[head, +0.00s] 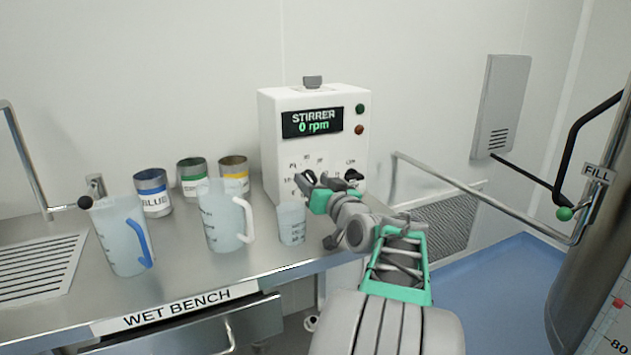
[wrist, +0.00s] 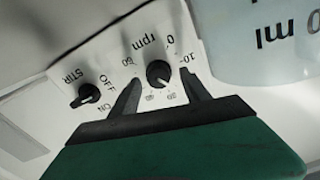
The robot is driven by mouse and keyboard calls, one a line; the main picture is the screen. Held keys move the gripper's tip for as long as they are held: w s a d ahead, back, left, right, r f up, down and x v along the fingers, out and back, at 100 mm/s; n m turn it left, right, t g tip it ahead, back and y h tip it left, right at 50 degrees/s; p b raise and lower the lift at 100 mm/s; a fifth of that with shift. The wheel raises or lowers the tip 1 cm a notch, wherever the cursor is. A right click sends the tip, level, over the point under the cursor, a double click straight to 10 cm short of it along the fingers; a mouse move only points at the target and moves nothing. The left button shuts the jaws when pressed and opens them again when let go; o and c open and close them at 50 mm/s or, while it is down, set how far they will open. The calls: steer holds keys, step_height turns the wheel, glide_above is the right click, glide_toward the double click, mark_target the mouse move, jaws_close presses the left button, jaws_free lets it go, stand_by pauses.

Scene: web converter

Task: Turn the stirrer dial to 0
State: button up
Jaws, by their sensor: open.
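The stirrer (head: 272,120) is a white box at the back of the bench, and its display (head: 312,123) reads 0 rpm. In the wrist view the stirrer dial (wrist: 158,73) is a small round black knob, ringed by rpm numbers including 0, 10 and 20. Its pointer is too small to read surely. My gripper (head: 312,182) is at the stirrer's front panel and hides the dial in the head view. In the wrist view my gripper (wrist: 161,78) is open, with one finger on each side of the dial; I cannot tell whether they touch it.
A black STIR OFF/ON knob (wrist: 88,94) sits beside the dial; it also shows in the head view (head: 352,175). A small beaker (head: 291,224) stands close to my gripper. Two jugs (head: 226,220) (head: 122,240) and several paint cans (head: 153,195) stand left.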

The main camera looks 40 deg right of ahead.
steer(key=shift+s, duration=0.1)
steer(key=v, duration=0.7)
steer(key=shift+s+a, duration=0.2)
steer(key=shift+s, duration=0.2)
steer(key=shift+r, duration=0.1)
steer(key=w+d+m+p, duration=0.1)
steer(key=w+m+p, duration=0.1)
steer(key=p, duration=0.5)
steer(key=w+m+p, duration=0.2)
steer(key=w+p, duration=0.1)
steer(key=p, duration=0.4)
steer(key=w+d+m+p, duration=0.1)
steer(key=w+m+p, duration=0.1)
steer(key=p, duration=0.5)
steer(key=shift+x, duration=0.8)
steer(key=shift+d, duration=0.15)
